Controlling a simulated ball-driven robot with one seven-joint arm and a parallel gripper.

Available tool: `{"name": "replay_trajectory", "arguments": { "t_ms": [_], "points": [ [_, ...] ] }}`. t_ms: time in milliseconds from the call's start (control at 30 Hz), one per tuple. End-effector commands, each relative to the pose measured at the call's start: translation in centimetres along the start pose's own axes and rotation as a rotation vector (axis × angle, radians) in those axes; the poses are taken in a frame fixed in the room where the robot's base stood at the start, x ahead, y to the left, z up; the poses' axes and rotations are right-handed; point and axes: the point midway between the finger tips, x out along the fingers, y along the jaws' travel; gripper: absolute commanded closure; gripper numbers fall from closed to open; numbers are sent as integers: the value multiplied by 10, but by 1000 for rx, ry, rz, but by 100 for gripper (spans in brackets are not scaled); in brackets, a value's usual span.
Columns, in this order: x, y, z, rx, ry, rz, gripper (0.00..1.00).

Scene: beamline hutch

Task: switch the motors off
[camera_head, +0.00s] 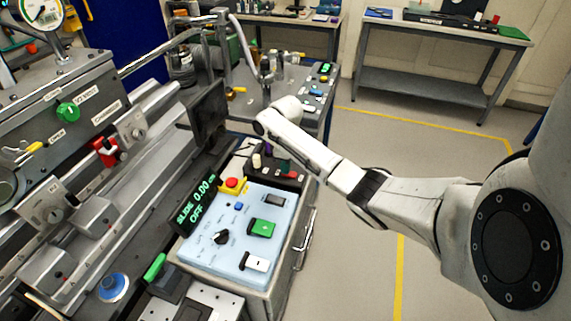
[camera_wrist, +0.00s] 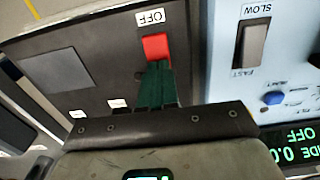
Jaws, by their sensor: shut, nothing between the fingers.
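In the wrist view a red switch (camera_wrist: 156,46) sits on a dark panel (camera_wrist: 110,55), beside a white label reading OFF (camera_wrist: 150,17). My gripper (camera_wrist: 155,75) has its dark green fingers together and empty. Their tips are right at the near edge of the red switch; I cannot tell whether they touch it. In the head view a dark box (camera_head: 298,182) with a red part stands behind the light blue control panel (camera_head: 205,252), under my arm. My fingers are not clear in that view.
The blue panel holds a red stop button (camera_head: 232,184), a green switch (camera_head: 262,228), a black knob (camera_head: 221,237) and a white switch (camera_head: 255,262). A display (camera_head: 196,203) reads SLIDE 0.00 and OFF. Machine rails stand left; open floor lies right.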

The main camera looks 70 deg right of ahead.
Motion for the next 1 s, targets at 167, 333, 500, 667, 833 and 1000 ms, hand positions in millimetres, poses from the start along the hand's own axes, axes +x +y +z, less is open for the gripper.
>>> {"name": "replay_trajectory", "arguments": {
  "t_ms": [167,333,500,667,833,1000],
  "points": [
    [3,0,-2,0,0,-1,100],
    [4,0,-2,0,0,-1,100],
    [4,0,0,0,-1,-2,100],
    [2,-1,4,2,-2,-4,100],
    [-1,-1,11,3,-3,-4,100],
    [-2,0,14,1,-1,-2,100]
  ]
}}
